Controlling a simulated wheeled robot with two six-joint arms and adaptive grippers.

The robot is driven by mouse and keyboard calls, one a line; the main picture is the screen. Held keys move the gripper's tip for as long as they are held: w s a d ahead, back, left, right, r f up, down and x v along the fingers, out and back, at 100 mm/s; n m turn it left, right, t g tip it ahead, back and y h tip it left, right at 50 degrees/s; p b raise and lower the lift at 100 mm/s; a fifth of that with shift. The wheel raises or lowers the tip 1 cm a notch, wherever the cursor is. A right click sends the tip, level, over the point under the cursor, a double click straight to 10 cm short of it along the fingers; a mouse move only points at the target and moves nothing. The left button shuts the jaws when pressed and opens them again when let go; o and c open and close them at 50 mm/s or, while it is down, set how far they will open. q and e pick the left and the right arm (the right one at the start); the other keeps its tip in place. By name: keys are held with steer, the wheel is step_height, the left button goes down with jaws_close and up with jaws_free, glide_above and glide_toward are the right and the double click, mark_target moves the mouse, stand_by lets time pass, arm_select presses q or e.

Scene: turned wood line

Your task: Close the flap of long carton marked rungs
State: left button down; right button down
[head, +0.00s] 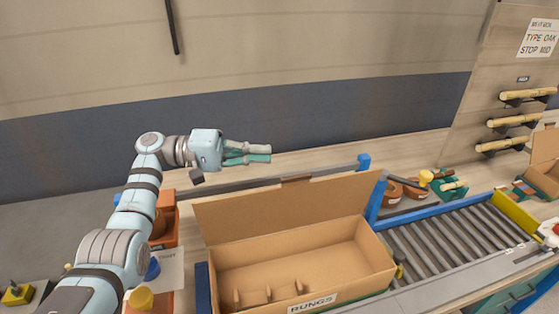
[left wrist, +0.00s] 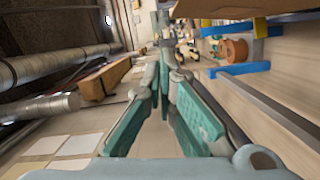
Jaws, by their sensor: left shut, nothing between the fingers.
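The long carton (head: 224,258), with a RUNGS label (head: 312,303) on its front, stands open on the bench. Its flap (head: 290,212) stands up from the back edge, leaning slightly back. Cardboard holders (head: 256,294) show inside near the front. My left gripper (head: 268,154) is above and behind the flap's upper edge, pointing right, apart from it. Its fingers are shut and empty; they also show in the left wrist view (left wrist: 164,62). A brown piece at the top of the left wrist view may be the flap; I cannot tell. My right gripper is not in view.
A roller conveyor (head: 450,241) runs right of the carton. A blue-ended rail (head: 362,162) lies behind the flap. Orange bins (head: 163,232) stand to the left. Round brown containers (head: 413,192) sit at the back right, below wooden rods on wall pegs (head: 512,122).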

arm_select(q)
steer(key=s+d+p, duration=0.2)
steer(key=d, duration=0.1)
steer(key=s+d+p, duration=0.1)
steer(key=shift+s+d+f, duration=0.2)
steer(key=shift+s+f, duration=0.15)
steer(key=shift+f, duration=0.05)
steer(key=shift+d, duration=0.15)
